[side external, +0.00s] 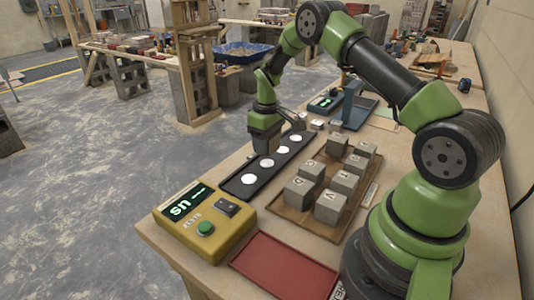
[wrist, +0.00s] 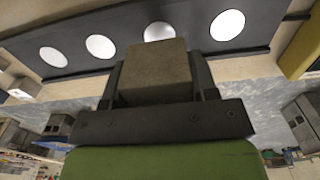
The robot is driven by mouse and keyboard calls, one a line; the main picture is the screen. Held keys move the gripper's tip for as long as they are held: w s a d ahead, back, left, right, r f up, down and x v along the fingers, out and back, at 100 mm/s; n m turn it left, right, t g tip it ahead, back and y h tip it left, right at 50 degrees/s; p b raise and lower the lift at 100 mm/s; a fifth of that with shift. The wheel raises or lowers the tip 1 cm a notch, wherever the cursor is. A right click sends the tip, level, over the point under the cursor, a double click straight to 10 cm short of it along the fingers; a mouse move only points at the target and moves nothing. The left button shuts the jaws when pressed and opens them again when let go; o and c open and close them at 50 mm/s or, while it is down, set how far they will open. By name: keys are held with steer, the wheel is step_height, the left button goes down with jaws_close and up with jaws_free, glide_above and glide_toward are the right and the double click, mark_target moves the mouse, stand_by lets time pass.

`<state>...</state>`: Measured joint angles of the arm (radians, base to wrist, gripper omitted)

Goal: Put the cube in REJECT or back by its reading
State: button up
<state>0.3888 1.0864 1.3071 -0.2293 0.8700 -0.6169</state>
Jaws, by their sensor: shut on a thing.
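My gripper (side external: 266,139) is above the far side of the black strip (side external: 236,191) with white discs. In the wrist view, my gripper (wrist: 157,78) is shut on a plain grey cube (wrist: 155,72), with a dark finger on each side. The strip (wrist: 190,25) and its discs show beyond the cube. Several grey lettered cubes (side external: 300,192) stand in the brown tray (side external: 293,217). A red tray (side external: 285,266) at the front is empty; a label beside it is mostly cut off. The yellow device (side external: 220,240) has a lit green display (side external: 186,202), too small to read surely.
A blue device (side external: 325,103) with a small display stands farther back, near a blue upright (side external: 356,104). The bench's left edge is close to the strip, with open floor beyond.

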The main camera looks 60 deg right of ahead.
step_height(320, 180, up, 5)
steer(key=shift+r, duration=0.15)
steer(key=shift+a+r, duration=0.1)
steer(key=shift+a, duration=0.2)
steer(key=s+a+n, duration=0.1)
steer(key=a+n, duration=0.4)
steer(key=a, duration=0.3)
steer(key=n, duration=1.3)
glide_above(264, 259)
step_height(264, 259, down, 5)
steer(key=shift+s+f, duration=0.1)
steer(key=shift+f, duration=2.3)
steer(key=shift+f, duration=0.1)
